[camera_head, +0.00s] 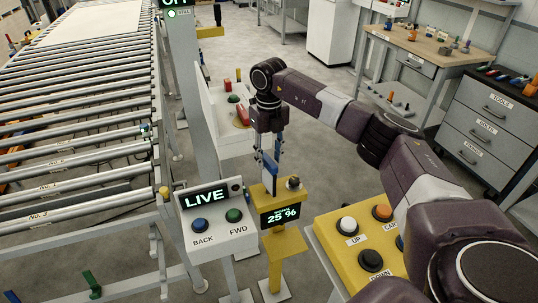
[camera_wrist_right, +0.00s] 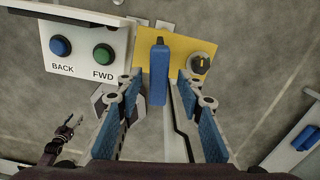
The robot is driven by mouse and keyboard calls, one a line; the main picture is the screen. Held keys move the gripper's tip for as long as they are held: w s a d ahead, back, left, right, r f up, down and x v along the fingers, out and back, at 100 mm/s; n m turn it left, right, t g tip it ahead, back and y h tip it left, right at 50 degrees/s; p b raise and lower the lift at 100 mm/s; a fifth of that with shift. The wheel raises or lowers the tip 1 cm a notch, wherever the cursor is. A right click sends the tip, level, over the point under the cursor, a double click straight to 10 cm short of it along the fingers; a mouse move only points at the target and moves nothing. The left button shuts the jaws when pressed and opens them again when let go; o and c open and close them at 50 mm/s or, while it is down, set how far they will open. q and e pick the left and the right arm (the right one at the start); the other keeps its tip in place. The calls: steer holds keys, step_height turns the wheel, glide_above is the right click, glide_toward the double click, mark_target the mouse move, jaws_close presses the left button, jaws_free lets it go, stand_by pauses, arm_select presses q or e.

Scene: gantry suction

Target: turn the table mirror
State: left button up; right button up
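I see no table mirror in either view. A yellow post box with a 25 % display (camera_head: 280,214) stands at the middle, with a blue upright lever (camera_head: 269,172) and a dark knob (camera_head: 293,183) on top. My right gripper (camera_head: 267,152) points down over this box. In the right wrist view its blue-padded fingers are apart, with the blue lever (camera_wrist_right: 157,72) showing between and beyond the fingertips; I cannot tell whether they touch it. A dark claw-like shape (camera_wrist_right: 64,136) at the lower left of the wrist view may be my left gripper; its opening is unclear.
A white box marked LIVE (camera_head: 218,229) with BACK and FWD buttons stands just left of the yellow box. A yellow button panel (camera_head: 334,262) is at the right, under my right arm. A roller conveyor (camera_head: 80,130) fills the left. A drawer cabinet (camera_head: 490,120) stands far right.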

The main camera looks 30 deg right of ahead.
steer(key=shift+s+a, duration=0.1)
steer(key=shift+a, duration=0.05)
steer(key=c, duration=0.6)
jaws_close()
steer(key=shift+m, duration=0.7)
arm_select(q)
steer(key=shift+w+d, duration=0.2)
steer(key=shift+w, duration=0.3)
arm_select(e)
steer(key=o, duration=0.6)
jaws_free()
steer(key=shift+r, duration=0.1)
